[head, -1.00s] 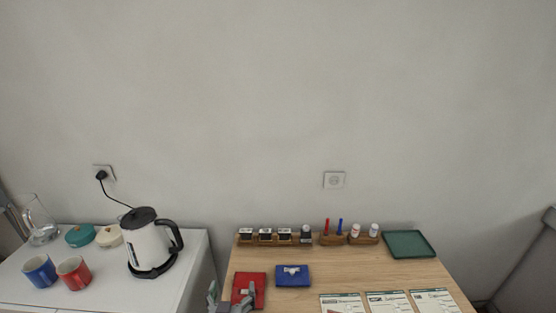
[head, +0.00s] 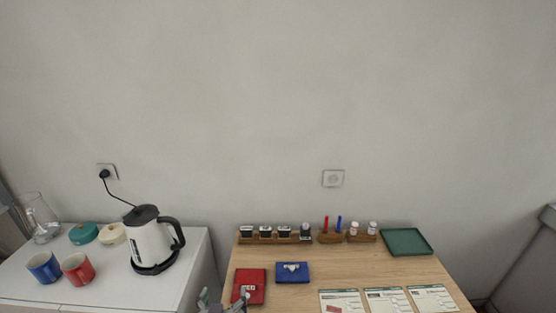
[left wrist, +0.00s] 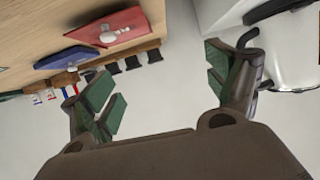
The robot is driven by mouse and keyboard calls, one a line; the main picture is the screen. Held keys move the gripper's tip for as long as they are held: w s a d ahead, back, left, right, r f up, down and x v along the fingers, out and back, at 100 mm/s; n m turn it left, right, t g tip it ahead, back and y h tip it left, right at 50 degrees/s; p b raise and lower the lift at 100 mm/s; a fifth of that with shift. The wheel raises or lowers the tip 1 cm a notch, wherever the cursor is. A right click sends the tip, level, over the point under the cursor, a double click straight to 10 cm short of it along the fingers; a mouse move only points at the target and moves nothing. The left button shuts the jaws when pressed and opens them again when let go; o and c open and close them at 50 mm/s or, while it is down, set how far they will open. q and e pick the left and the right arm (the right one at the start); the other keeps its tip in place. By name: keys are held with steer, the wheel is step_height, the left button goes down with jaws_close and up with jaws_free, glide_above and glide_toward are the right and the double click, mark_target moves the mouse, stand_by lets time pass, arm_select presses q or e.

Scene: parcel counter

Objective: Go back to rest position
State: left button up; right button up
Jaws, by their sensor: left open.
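My left gripper (head: 222,303) shows at the bottom edge of the head view, in front of the red pad (head: 250,283) on the wooden table (head: 350,271). In the left wrist view, the left gripper's two green-lined fingers (left wrist: 168,82) are spread apart with nothing between them. The red pad also shows in the left wrist view (left wrist: 125,22), apart from the fingers. My right gripper is not in view.
A blue pad (head: 293,279), a row of stamps (head: 265,234), pens and small bottles, a green tray (head: 406,242) and several forms (head: 387,301) are on the table. Left, a white cabinet (head: 195,262) bears a kettle (head: 150,243) and two mugs (head: 77,269).

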arm_select(q)
steer(key=shift+s+a+f+m+g+h, duration=0.15)
steer(key=shift+s+a+f+m+g, duration=0.3)
steer(key=shift+s+a+g, duration=1.55)
steer(key=shift+s+a+f+m+g+h, duration=0.3)
steer(key=shift+s+g, duration=0.95)
steer(key=shift+s, duration=1.9)
steer(key=shift+s+a+f+m+g+h, duration=0.1)
steer(key=shift+s+a+f+m+g, duration=0.65)
steer(key=shift+s+g, duration=1.4)
steer(key=s+f, duration=0.2)
steer(key=f, duration=1.5)
steer(key=s+f, duration=0.2)
steer(key=f, duration=1.4)
steer(key=s+a+f, duration=0.2)
steer(key=s+f, duration=0.7)
steer(key=s, duration=0.2)
steer(key=s+a+f+g, duration=0.1)
steer(key=s+a+f, duration=0.2)
steer(key=s+f, duration=0.7)
steer(key=shift+s+f+g, duration=0.3)
steer(key=shift+s, duration=0.05)
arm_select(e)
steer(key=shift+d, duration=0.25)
